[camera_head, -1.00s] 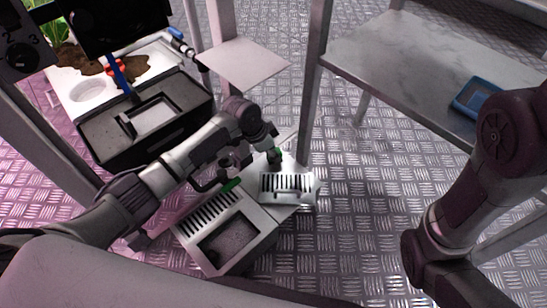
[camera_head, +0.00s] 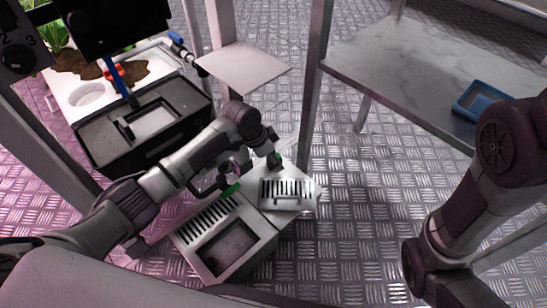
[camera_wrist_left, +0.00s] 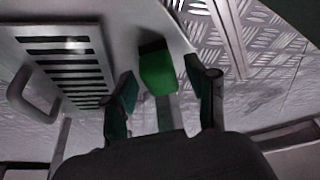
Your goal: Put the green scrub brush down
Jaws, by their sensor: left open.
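The green scrub brush (camera_wrist_left: 158,68) shows in the left wrist view, with a bright green head and a duller strip running back between the fingers. It is over a pale surface beside a slotted plate (camera_wrist_left: 72,62); I cannot tell whether it touches that surface. My left gripper (camera_wrist_left: 163,95) is open, one dark green finger on each side of the brush. In the head view my left gripper (camera_head: 252,174) is low over the pale box, and small green patches there do not clearly separate brush from fingertips. My right gripper is out of view; only its arm shows at right.
The slotted plate with a handle also shows in the head view (camera_head: 288,193), next to a pale box with a dark opening (camera_head: 266,238). A black bin (camera_head: 95,150) stands at left. A grey table (camera_head: 400,65) with a blue tray (camera_head: 462,108) is at right. Metal posts stand between.

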